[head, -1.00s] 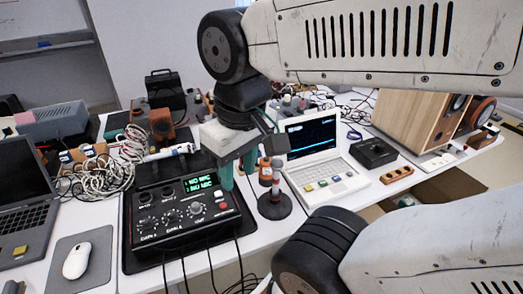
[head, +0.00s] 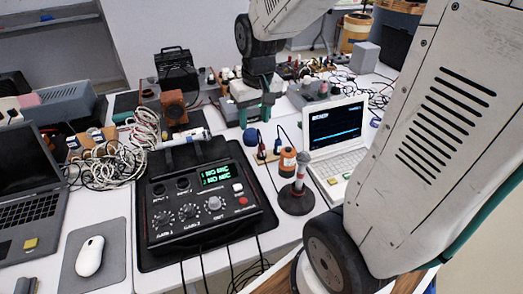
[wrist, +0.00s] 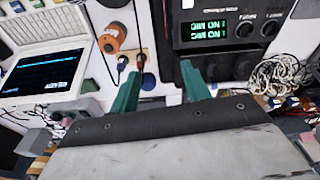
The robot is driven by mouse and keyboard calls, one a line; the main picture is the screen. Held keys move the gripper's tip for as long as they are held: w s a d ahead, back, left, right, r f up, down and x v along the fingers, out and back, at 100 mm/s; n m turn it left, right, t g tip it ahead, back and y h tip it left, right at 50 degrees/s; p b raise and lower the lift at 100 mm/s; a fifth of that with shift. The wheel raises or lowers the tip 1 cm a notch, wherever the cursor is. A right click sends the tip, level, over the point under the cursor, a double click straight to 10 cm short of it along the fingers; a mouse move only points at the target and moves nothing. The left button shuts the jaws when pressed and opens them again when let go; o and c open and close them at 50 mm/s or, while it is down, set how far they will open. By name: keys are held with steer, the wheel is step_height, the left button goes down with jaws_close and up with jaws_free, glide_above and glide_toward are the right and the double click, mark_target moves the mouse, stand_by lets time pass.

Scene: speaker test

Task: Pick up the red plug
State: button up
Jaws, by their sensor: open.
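My gripper (head: 255,113) is open and empty, its two teal fingers pointing down above the table, behind the black mixer. In the wrist view the fingers of my gripper (wrist: 160,82) are spread apart. One plug there looks reddish (wrist: 141,61), beside a bluish plug (wrist: 122,63); both are small, so the red one is hard to make out for certain. A dark blue round knob (head: 250,137) is beside the block. No finger visibly touches a plug.
The black mixer (head: 205,195) with a green display stands left of the block. A white laptop (head: 335,130) is further right. Cables lie around.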

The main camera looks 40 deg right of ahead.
steer(key=m, duration=0.1)
glide_above(262, 144)
steer(key=s, duration=0.1)
step_height(262, 144, down, 13)
steer(key=f, duration=0.5)
steer(key=w+f, duration=0.1)
steer(key=f, duration=0.2)
jaws_close()
